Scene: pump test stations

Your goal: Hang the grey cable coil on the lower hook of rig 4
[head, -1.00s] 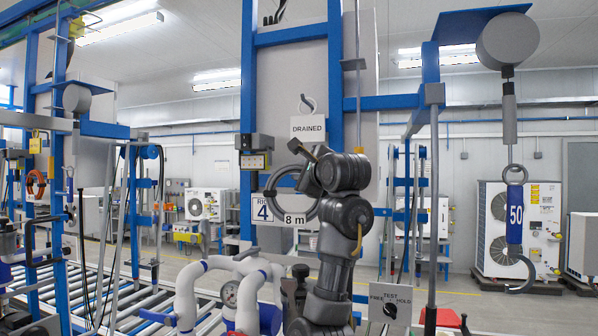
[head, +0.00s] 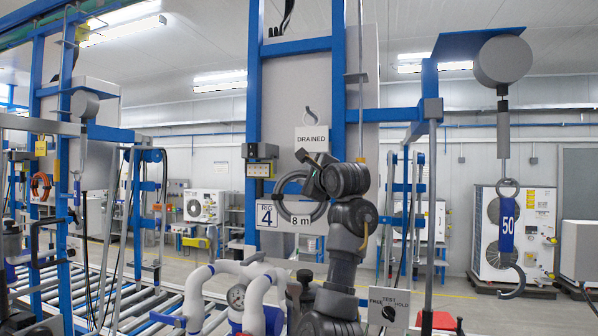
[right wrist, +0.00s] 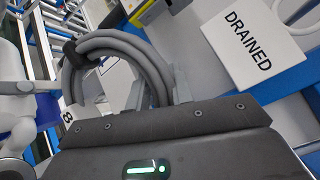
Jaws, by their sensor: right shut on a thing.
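My right gripper (head: 312,170) is shut on the grey cable coil (head: 281,200), gripping it at its top right. In the right wrist view the coil (right wrist: 150,65) passes between the two fingers (right wrist: 157,92), and a dark strap binds it. A grey hook (head: 312,116) shows above the white "DRAINED" sign (head: 312,139), higher than the coil. Another hook with something dark on it (head: 284,15) is at the top. My left gripper is not in view.
White pipes with a gauge (head: 237,296) stand low in front of the rig. A hanging scale (head: 503,62) with a blue "50" hook block (head: 507,222) hangs at right. A control box (head: 260,152) is left of the sign.

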